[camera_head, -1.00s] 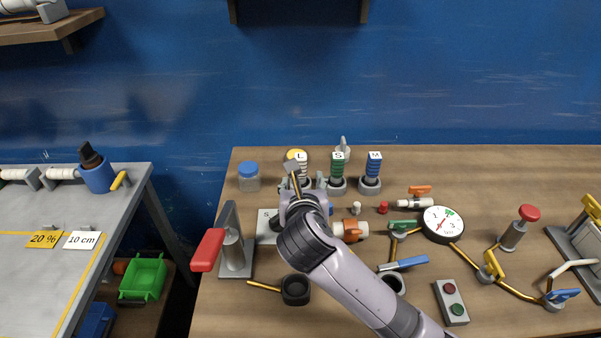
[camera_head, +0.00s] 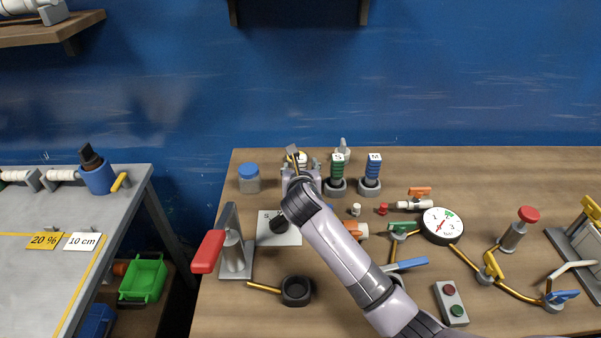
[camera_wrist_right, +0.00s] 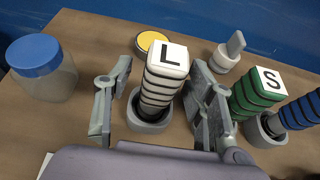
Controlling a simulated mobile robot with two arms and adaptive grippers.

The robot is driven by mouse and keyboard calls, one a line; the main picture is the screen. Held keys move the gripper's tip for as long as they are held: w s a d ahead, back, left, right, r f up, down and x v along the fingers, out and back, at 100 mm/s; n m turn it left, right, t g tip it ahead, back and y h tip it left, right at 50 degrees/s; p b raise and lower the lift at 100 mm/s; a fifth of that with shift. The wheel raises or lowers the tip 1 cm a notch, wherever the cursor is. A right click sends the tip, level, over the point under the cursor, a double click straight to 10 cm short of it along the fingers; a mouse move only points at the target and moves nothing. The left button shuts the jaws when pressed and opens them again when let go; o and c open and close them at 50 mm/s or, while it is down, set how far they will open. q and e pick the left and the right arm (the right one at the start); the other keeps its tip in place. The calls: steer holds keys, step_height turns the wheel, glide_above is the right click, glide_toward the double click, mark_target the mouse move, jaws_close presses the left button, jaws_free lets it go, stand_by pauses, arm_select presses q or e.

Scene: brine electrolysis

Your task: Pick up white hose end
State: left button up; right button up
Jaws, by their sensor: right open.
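The white ribbed piece (camera_wrist_right: 164,75) with an L on its flat top stands upright in a round grey holder (camera_wrist_right: 148,118); I take it to be the white hose end. In the head view it (camera_head: 301,158) is mostly hidden by my right gripper (camera_head: 299,168). In the right wrist view, my right gripper (camera_wrist_right: 158,100) is open, with one finger on each side of the white piece. Gaps show between the fingers and the piece, so it is not held. My left gripper is not in view.
Close on the right stand a green ribbed piece marked S (camera_head: 338,166) and a blue one marked M (camera_head: 374,168). A blue-lidded jar (camera_head: 249,178) is on the left. A yellow-topped round item (camera_wrist_right: 151,42) and a grey-white knobbed part (camera_wrist_right: 229,54) sit behind.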

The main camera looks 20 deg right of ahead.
steer(key=shift+w+d+f, duration=0.1)
steer(key=shift+w+f, duration=0.05)
steer(key=shift+w, duration=0.15)
jaws_close()
stand_by(0.5)
